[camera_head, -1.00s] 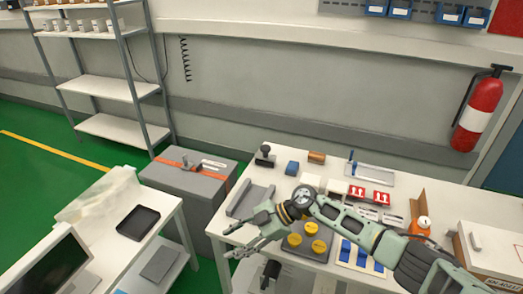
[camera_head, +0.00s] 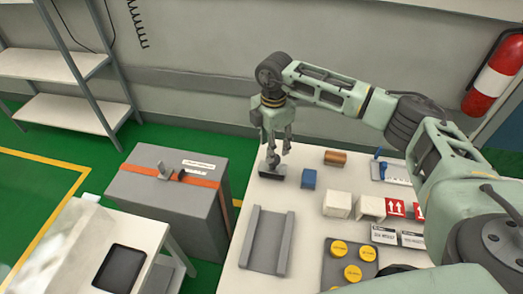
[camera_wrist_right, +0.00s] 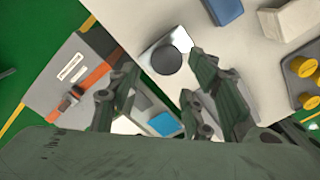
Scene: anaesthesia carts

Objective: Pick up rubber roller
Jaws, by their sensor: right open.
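A dark piece with an upright handle (camera_head: 279,171) stands at the back left corner of the white table (camera_head: 300,225). I cannot tell surely whether it is the rubber roller. My right gripper (camera_head: 277,152) points down just above it, its fingers open around or beside the handle top. In the right wrist view, a round black knob (camera_wrist_right: 167,60) on a pale, shiny square base shows between the spread fingertips (camera_wrist_right: 163,64); no grip on it shows. A blue-handled tool (camera_head: 379,158) lies further right, partly hidden by my arm. My left gripper is not in view.
A blue block (camera_head: 309,179), a brown cylinder (camera_head: 335,158) and white boxes (camera_head: 338,205) stand close to the right. A grey channel (camera_head: 265,240) lies in front, with yellow-capped pieces (camera_head: 338,248) beside it. A grey case (camera_head: 165,195) stands left of the table.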

